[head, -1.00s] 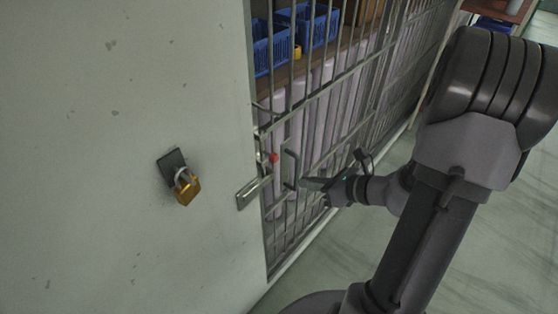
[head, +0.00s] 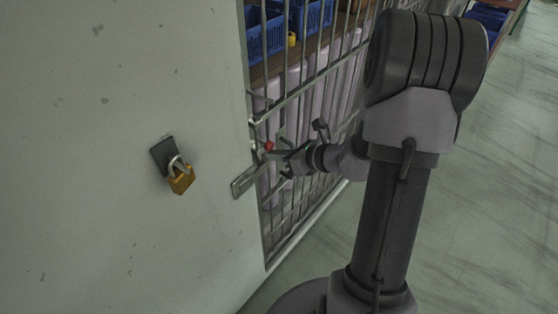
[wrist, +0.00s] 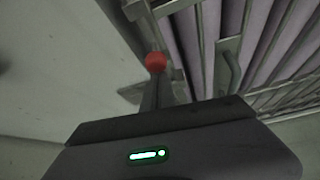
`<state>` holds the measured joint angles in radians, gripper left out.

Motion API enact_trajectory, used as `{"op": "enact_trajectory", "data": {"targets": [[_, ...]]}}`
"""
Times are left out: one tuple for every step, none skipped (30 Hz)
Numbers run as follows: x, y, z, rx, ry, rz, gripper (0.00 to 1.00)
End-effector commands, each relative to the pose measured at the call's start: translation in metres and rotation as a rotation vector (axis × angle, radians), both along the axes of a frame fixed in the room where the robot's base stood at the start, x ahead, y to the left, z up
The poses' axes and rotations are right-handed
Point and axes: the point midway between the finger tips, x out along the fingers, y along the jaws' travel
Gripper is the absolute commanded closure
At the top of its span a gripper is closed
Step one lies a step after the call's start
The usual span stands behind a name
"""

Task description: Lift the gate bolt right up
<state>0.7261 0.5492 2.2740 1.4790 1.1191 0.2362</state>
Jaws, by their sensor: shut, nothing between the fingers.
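The gate bolt shows by its red knob (head: 269,146) at the latch edge of the barred gate (head: 300,130). The knob also shows in the wrist view (wrist: 155,62), just beyond the fingertips. My gripper (head: 272,155) is at the latch, its tips just below the knob in the head view. In the wrist view the fingers (wrist: 152,95) are together with nothing between them. I cannot tell whether they touch the knob. A metal latch plate (head: 246,181) sits left of and below the knob. The rest of the bolt is hard to make out.
A brass padlock (head: 181,178) hangs from a dark hasp on the pale wall (head: 90,220). A gate handle (wrist: 230,70) stands right of the knob in the wrist view. Blue crates (head: 265,35) are behind the bars. The floor (head: 470,200) at right is clear.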

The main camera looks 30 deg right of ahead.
Motion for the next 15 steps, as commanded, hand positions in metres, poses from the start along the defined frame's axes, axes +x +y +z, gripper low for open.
{"op": "enact_trajectory", "data": {"targets": [[0.000, 0.000, 0.000, 0.000, 0.000, 0.000, 1.00], [0.000, 0.000, 0.000, 0.000, 0.000, 0.000, 1.00], [0.000, 0.000, 0.000, 0.000, 0.000, 0.000, 1.00], [0.000, 0.000, 0.000, 0.000, 0.000, 0.000, 1.00], [0.000, 0.000, 0.000, 0.000, 0.000, 0.000, 1.00], [0.000, 0.000, 0.000, 0.000, 0.000, 0.000, 1.00], [0.000, 0.000, 0.000, 0.000, 0.000, 0.000, 1.00], [0.000, 0.000, 0.000, 0.000, 0.000, 0.000, 1.00], [0.000, 0.000, 0.001, 0.000, 0.000, 0.000, 1.00], [0.000, 0.000, 0.003, 0.000, 0.000, 0.000, 1.00], [0.000, 0.000, 0.006, 0.000, 0.000, 0.000, 1.00], [0.000, 0.000, 0.011, 0.000, 0.000, 0.000, 1.00], [0.000, 0.000, 0.016, 0.000, -0.001, 0.000, 1.00], [0.000, 0.000, 0.021, 0.001, -0.001, -0.001, 1.00], [0.000, 0.000, 0.030, 0.000, -0.002, -0.001, 1.00]]}}
